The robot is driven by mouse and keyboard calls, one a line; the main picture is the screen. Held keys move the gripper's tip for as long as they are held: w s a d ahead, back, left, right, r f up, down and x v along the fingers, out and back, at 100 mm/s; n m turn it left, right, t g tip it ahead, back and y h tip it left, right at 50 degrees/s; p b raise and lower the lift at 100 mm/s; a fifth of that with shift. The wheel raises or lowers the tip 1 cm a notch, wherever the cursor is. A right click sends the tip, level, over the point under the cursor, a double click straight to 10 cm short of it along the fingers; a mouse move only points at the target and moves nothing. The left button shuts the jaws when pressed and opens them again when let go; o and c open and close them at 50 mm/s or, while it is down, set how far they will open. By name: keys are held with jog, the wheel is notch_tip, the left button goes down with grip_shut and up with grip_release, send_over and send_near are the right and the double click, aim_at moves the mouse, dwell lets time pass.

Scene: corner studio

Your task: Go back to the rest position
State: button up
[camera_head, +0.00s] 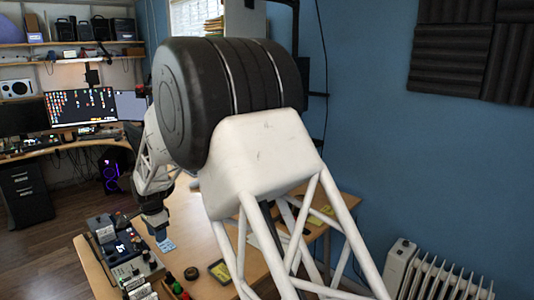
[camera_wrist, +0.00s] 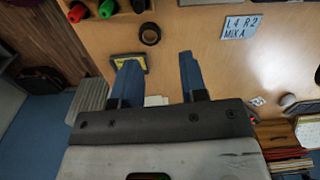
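My gripper (camera_wrist: 158,72) shows in the wrist view as two blue fingers spread apart, with bare table between them and nothing held. In the head view my gripper (camera_head: 160,232) hangs low beyond the large white and black arm link, which hides part of the table. It appears to be above the wooden table (camera_wrist: 205,40). I cannot tell its exact height.
A black ring (camera_wrist: 150,33), a labelled card (camera_wrist: 240,26) and a yellow-edged dark item (camera_wrist: 129,62) lie on the table. Red and green capped items (camera_wrist: 77,12) stand nearby. A device with controls (camera_head: 125,255) is at the left. A white radiator (camera_head: 440,275) stands right.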

jog(key=s+d+r+n, duration=0.1)
jog(key=s+d+r, duration=0.4)
jog(key=d, duration=0.7)
jog(key=s+d+r+n+t, duration=0.15)
jog(key=s+d+r, duration=0.25)
jog(key=d+r, duration=0.5)
jog(key=s+d+r+n+g, duration=0.1)
jog(key=s+d+r, duration=0.3)
jog(key=d, duration=1)
jog(key=s+d+n, duration=0.1)
jog(key=s+d, duration=0.6)
jog(key=s, duration=0.3)
jog(key=s+d+f+n+t, duration=0.1)
jog(key=s+d+n, duration=0.1)
jog(key=s+d, duration=0.4)
jog(key=s+d+n, duration=0.1)
jog(key=s+d, duration=0.6)
jog(key=s, duration=0.6)
jog(key=shift+s+d+f+t, duration=0.2)
jog(key=shift+s+d+t, duration=0.15)
jog(key=shift+s, duration=0.05)
